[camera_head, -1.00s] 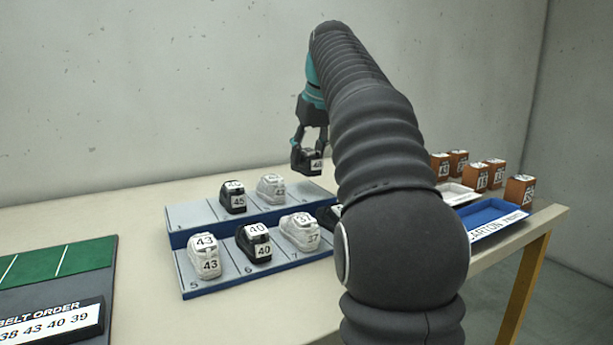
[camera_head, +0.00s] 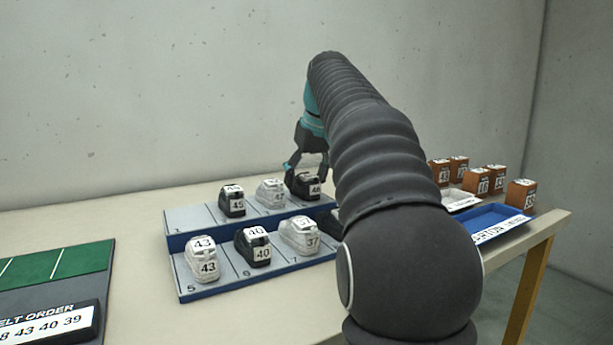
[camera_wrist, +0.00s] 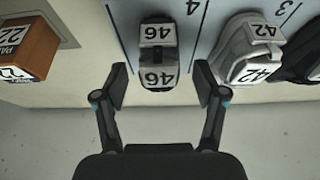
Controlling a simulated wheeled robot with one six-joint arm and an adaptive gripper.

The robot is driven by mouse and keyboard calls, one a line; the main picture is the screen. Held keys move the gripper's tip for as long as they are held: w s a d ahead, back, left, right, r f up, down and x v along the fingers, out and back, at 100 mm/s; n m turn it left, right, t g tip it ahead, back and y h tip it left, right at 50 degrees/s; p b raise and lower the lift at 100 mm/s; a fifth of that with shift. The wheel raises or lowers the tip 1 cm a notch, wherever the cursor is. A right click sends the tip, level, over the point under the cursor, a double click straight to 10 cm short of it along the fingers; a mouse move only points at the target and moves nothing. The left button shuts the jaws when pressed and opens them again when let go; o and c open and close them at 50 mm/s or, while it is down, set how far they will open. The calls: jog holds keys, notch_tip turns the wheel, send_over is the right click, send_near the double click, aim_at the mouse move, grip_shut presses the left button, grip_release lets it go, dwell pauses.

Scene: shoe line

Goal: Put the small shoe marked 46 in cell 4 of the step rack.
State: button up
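The small black shoe marked 46 (camera_head: 304,187) stands upright on the upper step of the step rack (camera_head: 183,216), at the right end of the shoes there. In the wrist view the shoe (camera_wrist: 158,55) rests in the cell labelled 4, beside the white shoe marked 42 (camera_wrist: 245,48). My gripper (camera_wrist: 161,85) is open, with one finger on each side of the shoe's near end and gaps between fingers and shoe. In the head view my gripper (camera_head: 306,170) is just above and behind the shoe.
A black shoe marked 45 (camera_head: 232,202) stands left on the upper step. Shoes 43 (camera_head: 202,258), 40 (camera_head: 253,246) and 37 (camera_head: 300,236) stand on the lower step. Orange boxes (camera_head: 521,195) and a blue tray (camera_head: 478,217) lie right.

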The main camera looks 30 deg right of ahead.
jog(key=shift+r, duration=0.1)
jog(key=p+v, duration=0.4)
jog(key=v, duration=0.8)
dwell(0.4)
